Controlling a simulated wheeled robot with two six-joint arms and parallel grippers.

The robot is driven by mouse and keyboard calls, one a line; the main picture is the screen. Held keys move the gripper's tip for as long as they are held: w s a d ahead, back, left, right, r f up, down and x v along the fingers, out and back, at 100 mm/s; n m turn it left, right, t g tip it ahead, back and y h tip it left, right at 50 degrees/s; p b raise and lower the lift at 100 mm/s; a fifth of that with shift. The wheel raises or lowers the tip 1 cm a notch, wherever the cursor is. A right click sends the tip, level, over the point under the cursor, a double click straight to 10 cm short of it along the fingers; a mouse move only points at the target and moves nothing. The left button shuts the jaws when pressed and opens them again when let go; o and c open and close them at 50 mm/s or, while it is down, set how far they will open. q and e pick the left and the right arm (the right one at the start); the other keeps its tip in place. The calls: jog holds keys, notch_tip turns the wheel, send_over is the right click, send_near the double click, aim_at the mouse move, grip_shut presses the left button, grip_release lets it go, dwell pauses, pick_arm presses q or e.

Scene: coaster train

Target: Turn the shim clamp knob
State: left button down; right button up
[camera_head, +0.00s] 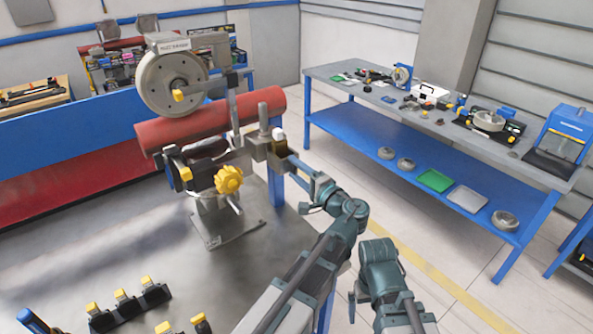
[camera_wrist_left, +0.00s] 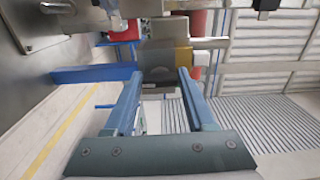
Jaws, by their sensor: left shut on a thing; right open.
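A clamp with a metal block (camera_head: 259,149) sits at the right end of the fixture below the red pipe. A dark grey round knob (camera_head: 281,149) is on its right side; it also shows in the left wrist view (camera_wrist_left: 158,74), in front of a tan block (camera_wrist_left: 168,57). My left gripper (camera_head: 290,161) reaches it from the lower right. In the left wrist view its blue fingers (camera_wrist_left: 160,82) are on either side of the knob, shut on it. My right gripper (camera_head: 354,295) hangs low beside the left arm, open, small and partly hidden.
The red pipe (camera_head: 213,117) and a grey wheel unit (camera_head: 171,82) rise above the clamp. A yellow star knob (camera_head: 229,180) is left of it. Black blocks with yellow tops (camera_head: 140,300) stand at the table's front. A blue-framed bench (camera_head: 400,150) stands behind, across open floor.

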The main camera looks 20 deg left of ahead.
pick_arm(q)
jog(key=shift+f, duration=0.1)
jog(key=shift+c, duration=1.2)
grip_release()
jog(key=shift+s, duration=0.1)
